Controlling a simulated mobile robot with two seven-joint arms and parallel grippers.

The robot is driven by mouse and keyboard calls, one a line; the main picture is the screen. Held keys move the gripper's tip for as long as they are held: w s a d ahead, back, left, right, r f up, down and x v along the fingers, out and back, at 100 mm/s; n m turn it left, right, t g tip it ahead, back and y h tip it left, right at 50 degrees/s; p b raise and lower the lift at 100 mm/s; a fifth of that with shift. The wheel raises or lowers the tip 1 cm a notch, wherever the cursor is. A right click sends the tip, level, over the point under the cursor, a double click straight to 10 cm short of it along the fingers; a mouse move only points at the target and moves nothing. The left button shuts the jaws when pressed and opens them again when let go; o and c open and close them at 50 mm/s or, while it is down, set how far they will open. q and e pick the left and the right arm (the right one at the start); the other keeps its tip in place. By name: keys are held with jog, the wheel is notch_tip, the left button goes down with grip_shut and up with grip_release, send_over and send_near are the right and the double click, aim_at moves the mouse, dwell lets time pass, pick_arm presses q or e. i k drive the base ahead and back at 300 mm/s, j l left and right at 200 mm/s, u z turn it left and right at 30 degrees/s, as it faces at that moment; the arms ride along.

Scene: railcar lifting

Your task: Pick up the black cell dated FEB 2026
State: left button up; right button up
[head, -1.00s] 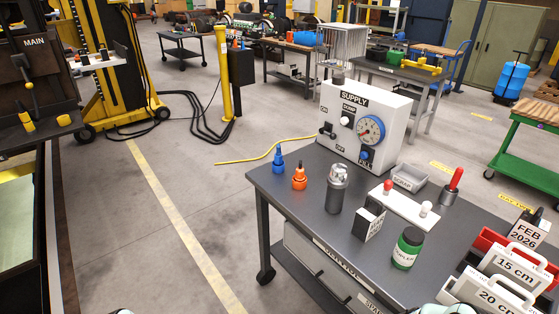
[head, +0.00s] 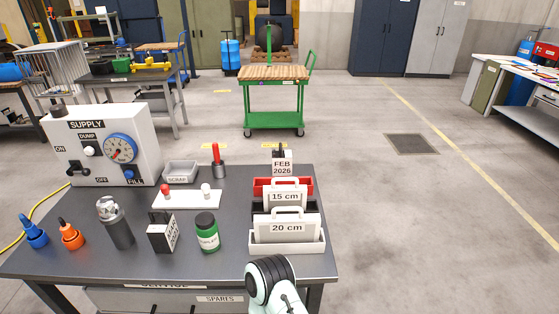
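The black cell (head: 279,151) with a white label reading FEB 2026 stands upright at the back right of the dark service table (head: 230,255). Its lower part is hidden behind the red bin and the white 15 cm block. Another black block (head: 161,232) with a white label on its side stands at the table's front middle; I cannot read that label. Part of my arm, pale with a black ringed joint, shows at the bottom centre over the table's front edge. No gripper fingers are in view.
White handled blocks marked 15 cm (head: 284,197) and 20 cm (head: 287,228) stand before the dated cell. Left are a green jar (head: 207,233), a grey cylinder (head: 117,226) and the SUPPLY box (head: 100,150). A green cart (head: 273,100) stands behind; the floor at right is open.

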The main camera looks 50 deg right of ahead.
aim_at(282, 160)
jog(key=k+l+z, duration=0.1)
jog(key=z, duration=4.35)
jog(key=i+u, duration=0.15)
jog(key=i, duration=0.3)
jog(key=i+l+u, duration=0.1)
jog(key=i, duration=0.3)
jog(key=i+l+u, duration=0.15)
jog(key=i, duration=0.3)
jog(key=i+j+u, duration=0.1)
jog(key=i+u, duration=0.2)
jog(key=u, duration=0.15)
jog(key=i+u, duration=0.3)
jog(key=u, duration=0.2)
jog(key=i+l+u, duration=0.1)
jog(key=i+u, duration=0.35)
jog(key=i+j+u, duration=0.2)
jog(key=i+u, duration=0.75)
jog(key=i, duration=0.25)
jog(key=i+u, duration=0.1)
jog(key=i, duration=0.7)
jog(key=i+l, duration=0.15)
jog(key=i, duration=0.7)
jog(key=j+u, duration=0.05)
